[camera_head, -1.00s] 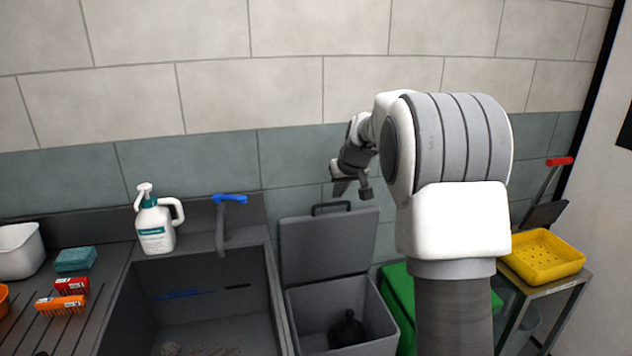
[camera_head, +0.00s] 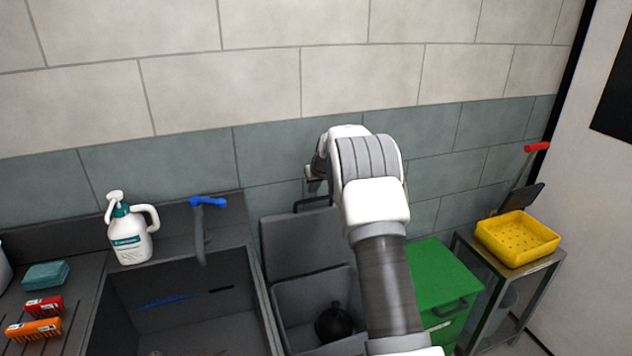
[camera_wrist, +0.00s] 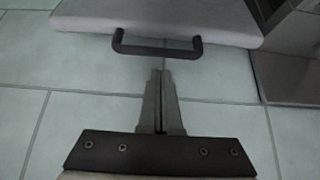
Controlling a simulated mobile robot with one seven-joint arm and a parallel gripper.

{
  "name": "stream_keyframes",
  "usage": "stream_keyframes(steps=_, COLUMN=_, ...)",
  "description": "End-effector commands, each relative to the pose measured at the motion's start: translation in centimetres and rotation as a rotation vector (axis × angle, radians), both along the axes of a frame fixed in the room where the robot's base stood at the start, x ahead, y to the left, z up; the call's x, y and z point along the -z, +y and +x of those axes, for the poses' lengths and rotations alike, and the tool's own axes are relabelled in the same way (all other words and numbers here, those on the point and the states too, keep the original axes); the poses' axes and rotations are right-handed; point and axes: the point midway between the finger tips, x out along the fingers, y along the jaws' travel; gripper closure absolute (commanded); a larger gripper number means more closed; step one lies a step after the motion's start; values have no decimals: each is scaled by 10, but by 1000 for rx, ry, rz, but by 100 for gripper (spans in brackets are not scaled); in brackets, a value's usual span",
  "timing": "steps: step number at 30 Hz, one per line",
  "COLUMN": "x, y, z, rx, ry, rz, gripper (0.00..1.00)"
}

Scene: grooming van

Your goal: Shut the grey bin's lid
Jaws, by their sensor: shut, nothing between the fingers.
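The grey bin (camera_head: 283,293) stands on the floor right of the sink, with a dark round object (camera_head: 333,322) inside. Its lid (camera_head: 300,243) is open and stands up toward the wall, with a dark handle (camera_head: 311,203) on its top edge. In the wrist view the lid (camera_wrist: 165,12) is at the top, and its handle (camera_wrist: 157,48) hangs over the tiles. My gripper (camera_wrist: 161,75) is shut and empty, its tips just short of the handle's bar and apart from it in the picture. In the head view my arm mostly hides the gripper.
A green bin (camera_head: 440,275) stands right of the grey bin. Beyond it is a metal stand with a yellow tray (camera_head: 517,238). The sink (camera_head: 180,310), blue-handled tap (camera_head: 207,202) and white bottle (camera_head: 130,240) are on the left. The tiled wall is close behind.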

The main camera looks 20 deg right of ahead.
Motion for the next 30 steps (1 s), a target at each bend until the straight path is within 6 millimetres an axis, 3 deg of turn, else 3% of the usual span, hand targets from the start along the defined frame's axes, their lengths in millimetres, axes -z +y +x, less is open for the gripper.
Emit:
stream_keyframes(steps=10, x=27, y=-1, z=19, rx=1, ry=0, rz=-1, gripper=100)
stream_keyframes(steps=30, x=30, y=2, z=21, rx=1, ry=-10, rz=-1, gripper=100)
